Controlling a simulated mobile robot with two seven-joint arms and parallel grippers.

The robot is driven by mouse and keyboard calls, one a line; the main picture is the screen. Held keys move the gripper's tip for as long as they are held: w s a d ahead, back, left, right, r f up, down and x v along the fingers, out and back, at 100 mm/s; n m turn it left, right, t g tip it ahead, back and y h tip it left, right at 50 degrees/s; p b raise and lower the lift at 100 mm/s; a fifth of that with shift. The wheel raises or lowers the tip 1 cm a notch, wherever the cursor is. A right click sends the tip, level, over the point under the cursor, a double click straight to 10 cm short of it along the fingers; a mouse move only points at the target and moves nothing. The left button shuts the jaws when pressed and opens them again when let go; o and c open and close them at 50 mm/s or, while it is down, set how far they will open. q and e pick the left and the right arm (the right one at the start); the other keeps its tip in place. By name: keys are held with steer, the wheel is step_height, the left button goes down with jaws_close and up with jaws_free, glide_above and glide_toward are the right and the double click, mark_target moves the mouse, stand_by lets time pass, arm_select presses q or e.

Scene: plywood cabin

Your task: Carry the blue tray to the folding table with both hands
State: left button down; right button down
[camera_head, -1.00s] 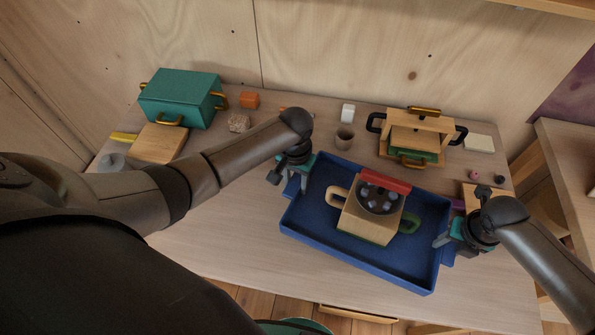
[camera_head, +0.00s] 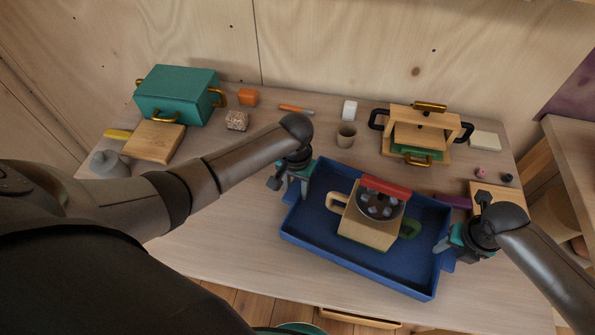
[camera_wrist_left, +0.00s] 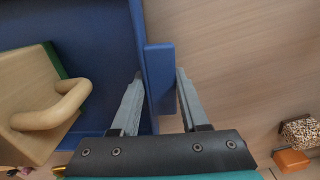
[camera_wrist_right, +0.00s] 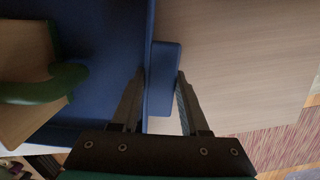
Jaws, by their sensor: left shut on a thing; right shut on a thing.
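The blue tray (camera_head: 310,243) is in the front middle of the head view, over the light wooden table. A wooden box (camera_head: 366,230) with side handles and a round dark-topped insert with a red bar stands in it. My left gripper (camera_head: 292,186) is shut on the tray's left handle tab, which shows between the fingers in the left wrist view (camera_wrist_left: 160,78). My right gripper (camera_head: 446,247) is shut on the right tab, seen in the right wrist view (camera_wrist_right: 163,78). Whether the tray touches the table is unclear. I cannot make out the folding table for certain.
Another wooden table (camera_head: 575,150) is at the right.

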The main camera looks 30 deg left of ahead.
arm_select(q)
steer(key=shift+f+b, duration=0.3)
steer(key=shift+f, duration=0.1)
arm_select(e)
steer(key=shift+f, duration=0.4)
arm_select(q)
steer(key=shift+c, duration=2.1)
jaws_free()
steer(key=shift+r, duration=0.1)
arm_select(e)
steer(key=shift+c, duration=2.1)
jaws_free()
steer(key=shift+r, duration=0.1)
arm_select(q)
step_height(320, 180, up, 12)
arm_select(e)
step_height(320, 180, up, 12)
steer(key=s, duration=0.1)
steer(key=shift+s, duration=0.25)
